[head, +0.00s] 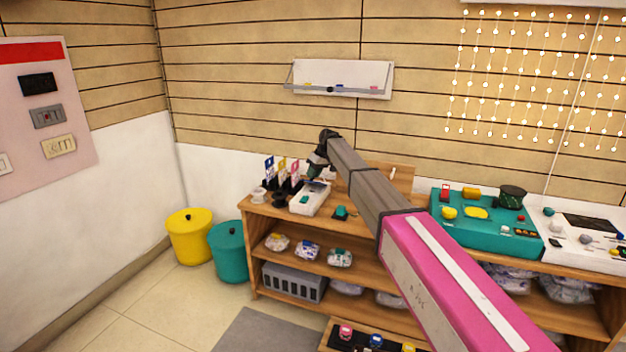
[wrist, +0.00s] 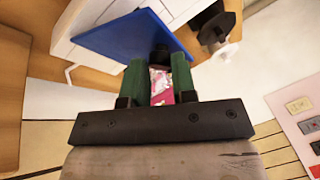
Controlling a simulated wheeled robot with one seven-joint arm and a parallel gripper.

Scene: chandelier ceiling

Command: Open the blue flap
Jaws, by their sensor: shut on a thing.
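The blue flap (wrist: 125,36) shows in the wrist view as a flat blue panel over a white box (wrist: 66,46). A black knob (wrist: 160,53) at the flap lies between the tips of my gripper's green fingers (wrist: 158,62). The fingers are closed in on it; the exact contact is partly hidden. In the head view my gripper (head: 317,172) points down at the white box (head: 307,203) on the wooden shelf top. Only a small part of the flap shows there, below the gripper. How far the flap is tilted I cannot tell.
Black holders with coloured cards (head: 270,180) stand left of the box, near a black cup (head: 278,200) and a white one (head: 258,194). A small teal item (head: 341,212) lies to its right. A teal board (head: 470,235) is farther right. Yellow (head: 189,238) and teal (head: 229,255) bins stand left.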

